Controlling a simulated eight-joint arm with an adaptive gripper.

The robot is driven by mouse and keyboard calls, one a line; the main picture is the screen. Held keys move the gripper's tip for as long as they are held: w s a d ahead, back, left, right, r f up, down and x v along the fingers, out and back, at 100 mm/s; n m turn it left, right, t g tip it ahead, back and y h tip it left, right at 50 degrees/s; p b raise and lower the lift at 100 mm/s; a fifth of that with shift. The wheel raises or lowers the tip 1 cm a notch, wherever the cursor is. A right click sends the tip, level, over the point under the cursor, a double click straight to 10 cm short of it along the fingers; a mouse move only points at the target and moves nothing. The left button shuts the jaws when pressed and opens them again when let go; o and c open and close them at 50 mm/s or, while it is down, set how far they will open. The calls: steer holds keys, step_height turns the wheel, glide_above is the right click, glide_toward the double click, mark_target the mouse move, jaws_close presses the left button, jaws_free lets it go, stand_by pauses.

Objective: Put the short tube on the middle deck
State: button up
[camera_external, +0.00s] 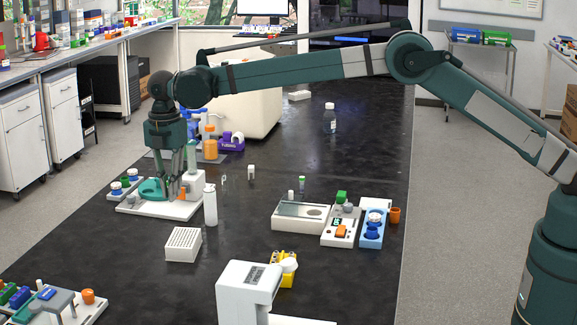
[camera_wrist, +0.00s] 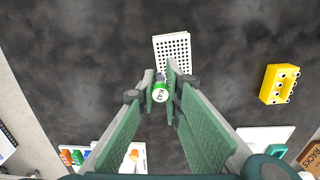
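My gripper (camera_wrist: 160,84) points down in the wrist view, its two pads converging on a small tube with a green cap (camera_wrist: 160,95). The pads look closed on the tube, and its lower part is hidden. In the camera_external view my gripper (camera_external: 178,172) is at the left, in line with a white deck with a teal ring (camera_external: 135,207). The held tube is not clear there. Three units stand side by side at the right, and the middle one (camera_external: 338,240) is a white deck with green, grey and orange parts. I cannot tell which deck the task calls middle.
A white perforated rack (camera_external: 183,245) stands on the black bench; it also shows just beyond my fingertips in the wrist view (camera_wrist: 174,50). A yellow block (camera_wrist: 280,84) is to its right. A white bottle (camera_external: 210,206) and small tubes (camera_external: 251,172) stand upright nearby. A white device (camera_external: 245,292) is at the front.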

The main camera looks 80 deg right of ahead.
steer(key=s+d+m, duration=0.2)
steer(key=s+d, duration=0.3)
steer(key=d, duration=1.4)
steer(key=s+d+m, duration=0.3)
steer(key=s+d, duration=0.2)
steer(key=d, duration=1.4)
steer(key=s+d+m, duration=0.2)
steer(key=s+d, duration=0.2)
steer(key=d, duration=1.4)
steer(key=s+d+m, duration=0.8)
steer(key=s+d, duration=3.3)
steer(key=shift+f, duration=2.55)
steer(key=shift+f, duration=0.1)
steer(key=shift+f, duration=3)
